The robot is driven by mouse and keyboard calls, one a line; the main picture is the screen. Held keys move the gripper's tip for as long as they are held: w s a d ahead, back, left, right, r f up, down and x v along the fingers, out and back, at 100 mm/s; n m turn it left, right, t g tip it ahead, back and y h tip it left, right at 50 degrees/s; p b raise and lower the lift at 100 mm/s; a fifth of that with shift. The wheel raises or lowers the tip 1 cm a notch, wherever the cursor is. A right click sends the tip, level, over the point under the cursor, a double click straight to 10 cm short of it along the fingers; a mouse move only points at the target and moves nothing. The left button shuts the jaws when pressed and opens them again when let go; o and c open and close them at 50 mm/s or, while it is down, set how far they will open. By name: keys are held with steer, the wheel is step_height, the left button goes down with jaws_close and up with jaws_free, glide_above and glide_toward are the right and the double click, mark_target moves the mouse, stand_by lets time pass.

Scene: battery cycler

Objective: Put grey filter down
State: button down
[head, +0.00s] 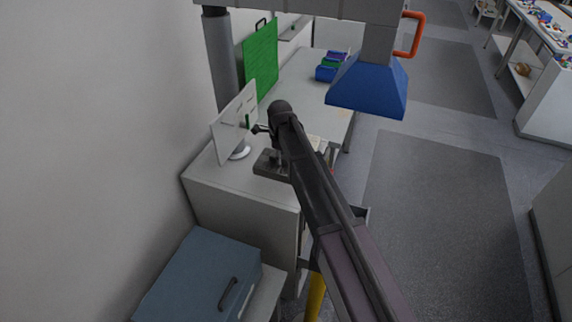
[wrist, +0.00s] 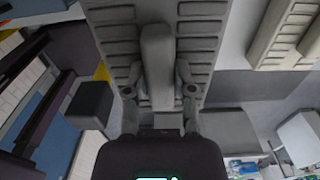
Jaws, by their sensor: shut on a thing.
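In the wrist view my gripper (wrist: 159,90) has one finger on each side of a raised grey bar in the middle of a ribbed grey piece, which I take to be the grey filter (wrist: 157,50). The gripper is shut on this bar. The top of the filter runs out of the picture. In the head view my arm hides most of the gripper. A dark grey block (head: 268,164) shows on the white desk below the end of my arm; I cannot tell whether it is the filter.
A monitor (head: 234,122) stands on the desk (head: 320,65), left of my arm's end. Behind are a green panel (head: 261,60) and small bins (head: 328,72). A blue hood (head: 370,88) hangs at right. A blue-grey case (head: 200,275) is in front.

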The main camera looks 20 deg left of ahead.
mark_target(281, 167)
steer(key=s+d+f+b, duration=0.1)
steer(key=s+d, duration=0.7)
steer(key=d, duration=0.5)
steer(key=shift+s+d+f+b, duration=0.15)
steer(key=shift+s+f+b, duration=0.15)
steer(key=shift+s, duration=0.05)
steer(key=w+a, duration=0.2)
steer(key=a, duration=0.2)
steer(key=w+a+f, duration=0.1)
steer(key=w+a, duration=0.1)
steer(key=a, duration=0.2)
steer(key=w+a+b, duration=0.1)
steer(key=w+a, duration=0.1)
steer(key=a, duration=0.2)
steer(key=shift+f, duration=0.15)
steer(key=shift+w, duration=0.1)
steer(key=shift+w+a, duration=0.1)
steer(key=shift+a, duration=0.2)
steer(key=shift+w+a+f+b, duration=0.25)
steer(key=shift+a+f+b, duration=0.1)
steer(key=shift+a+b, duration=0.1)
steer(key=shift+w+a+f+b, duration=0.2)
steer(key=shift+a+f+b, duration=0.15)
steer(key=shift+a, duration=0.1)
steer(key=shift+f+b, duration=1.2)
steer(key=shift+f, duration=0.15)
